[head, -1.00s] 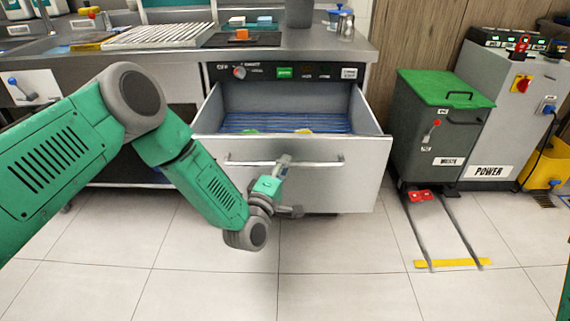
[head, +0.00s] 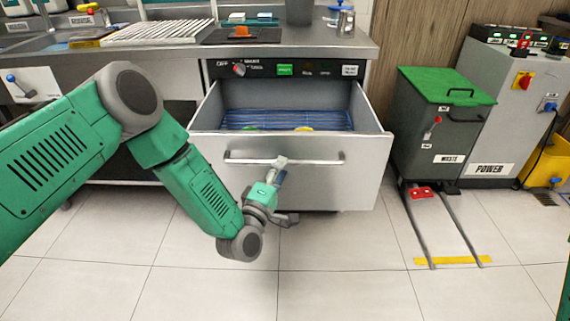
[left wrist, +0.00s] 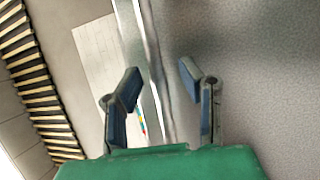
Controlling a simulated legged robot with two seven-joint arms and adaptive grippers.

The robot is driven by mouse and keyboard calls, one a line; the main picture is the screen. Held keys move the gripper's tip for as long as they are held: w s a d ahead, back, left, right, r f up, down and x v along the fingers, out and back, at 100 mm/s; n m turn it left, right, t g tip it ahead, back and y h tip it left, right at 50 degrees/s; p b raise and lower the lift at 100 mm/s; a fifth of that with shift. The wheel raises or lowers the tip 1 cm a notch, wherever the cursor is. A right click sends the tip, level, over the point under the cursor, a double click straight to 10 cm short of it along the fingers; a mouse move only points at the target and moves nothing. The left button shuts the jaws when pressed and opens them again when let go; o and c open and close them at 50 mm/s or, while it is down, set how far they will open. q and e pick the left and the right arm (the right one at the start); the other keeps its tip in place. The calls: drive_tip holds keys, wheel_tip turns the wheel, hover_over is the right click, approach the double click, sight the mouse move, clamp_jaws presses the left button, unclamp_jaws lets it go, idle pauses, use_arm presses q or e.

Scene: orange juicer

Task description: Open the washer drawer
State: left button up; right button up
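The washer drawer (head: 330,185) is a grey metal drawer under the counter and is pulled well out. A blue wire rack (head: 330,119) shows inside, with a green and a yellow item partly hidden by the drawer front. Its horizontal bar handle (head: 318,161) crosses the front. My left gripper (head: 287,198) is at the middle of the handle, just in front of the drawer. In the left wrist view the left gripper's fingers (left wrist: 163,88) are spread, with the bright handle bar (left wrist: 153,60) running between them. Firm contact with the bar cannot be told. My right gripper is out of view.
A control panel (head: 285,69) is above the drawer. A grey waste bin with a green lid (head: 446,86) stands to the right, with floor rails in front. A power cabinet (head: 500,110) is beside it. The tiled floor before the drawer is clear.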

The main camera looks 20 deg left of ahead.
use_arm(q)
drive_tip(key=v, duration=0.9)
drive_tip(key=shift+f, duration=0.2)
drive_tip(key=shift+s, duration=0.1)
drive_tip(key=s+d+f+m+g+h+p, duration=0.2)
drive_tip(key=s+f+m+g+p, duration=0.1)
drive_tip(key=s+f+m+g, duration=0.7)
drive_tip(key=s+a+m+g+y+p, duration=0.1)
drive_tip(key=s+a+m+g+y, duration=0.1)
drive_tip(key=s, duration=0.8)
drive_tip(key=s+a+m+g+y+p, duration=0.1)
drive_tip(key=s+a+m+g+y, duration=0.1)
drive_tip(key=s+a+m+g, duration=0.2)
drive_tip(key=s+a+g, duration=0.3)
drive_tip(key=s+a, duration=0.1)
drive_tip(key=s, duration=0.3)
drive_tip(key=shift+a+f+p, duration=0.2)
drive_tip(key=shift+p, duration=0.1)
